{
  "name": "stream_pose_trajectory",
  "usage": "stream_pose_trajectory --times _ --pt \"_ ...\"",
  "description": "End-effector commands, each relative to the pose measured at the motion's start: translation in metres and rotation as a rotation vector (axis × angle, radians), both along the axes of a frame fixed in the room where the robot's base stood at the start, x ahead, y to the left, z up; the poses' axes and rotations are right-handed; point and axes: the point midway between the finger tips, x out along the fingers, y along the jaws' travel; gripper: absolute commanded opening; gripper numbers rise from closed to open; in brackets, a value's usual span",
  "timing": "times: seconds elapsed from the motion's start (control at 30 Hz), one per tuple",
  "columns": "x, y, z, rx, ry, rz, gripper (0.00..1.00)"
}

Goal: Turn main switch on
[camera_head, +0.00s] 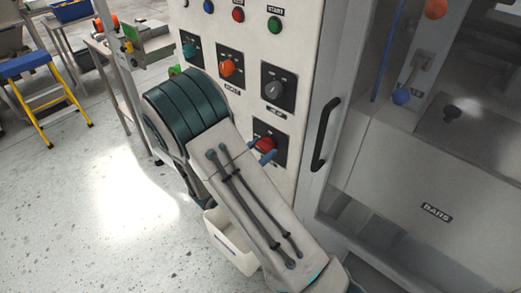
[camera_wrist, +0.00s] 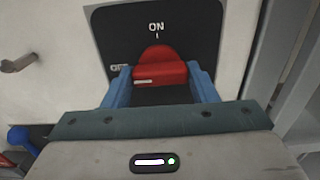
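The main switch is a red rotary knob on a black square plate, low on the white control panel. In the head view its red knob (camera_head: 266,143) is partly covered by my gripper. In the wrist view the red knob (camera_wrist: 160,66) sits between the two blue fingers of my gripper (camera_wrist: 160,80), with no clear gap on either side. "ON" is printed above the knob and "OFF" to its left, partly hidden. A white mark on the knob lies at its left side, on the OFF side. In the head view one blue fingertip (camera_head: 268,158) shows beside the knob.
A black door handle (camera_head: 325,135) is close on the right. A white bin (camera_head: 222,245) stands low behind my arm. Open floor lies left.

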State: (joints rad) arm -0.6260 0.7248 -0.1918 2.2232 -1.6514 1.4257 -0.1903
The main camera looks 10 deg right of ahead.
Motion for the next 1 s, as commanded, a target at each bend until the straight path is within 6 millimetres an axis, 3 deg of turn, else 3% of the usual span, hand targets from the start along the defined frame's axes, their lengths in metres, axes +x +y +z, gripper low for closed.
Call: stream_pose_trajectory --times 0.47,1.0 --pt "0.0002 0.0005 -0.0038 0.079 -0.119 0.000 0.30" --pt "0.0001 0.0003 -0.0069 0.354 -0.531 0.001 0.30"
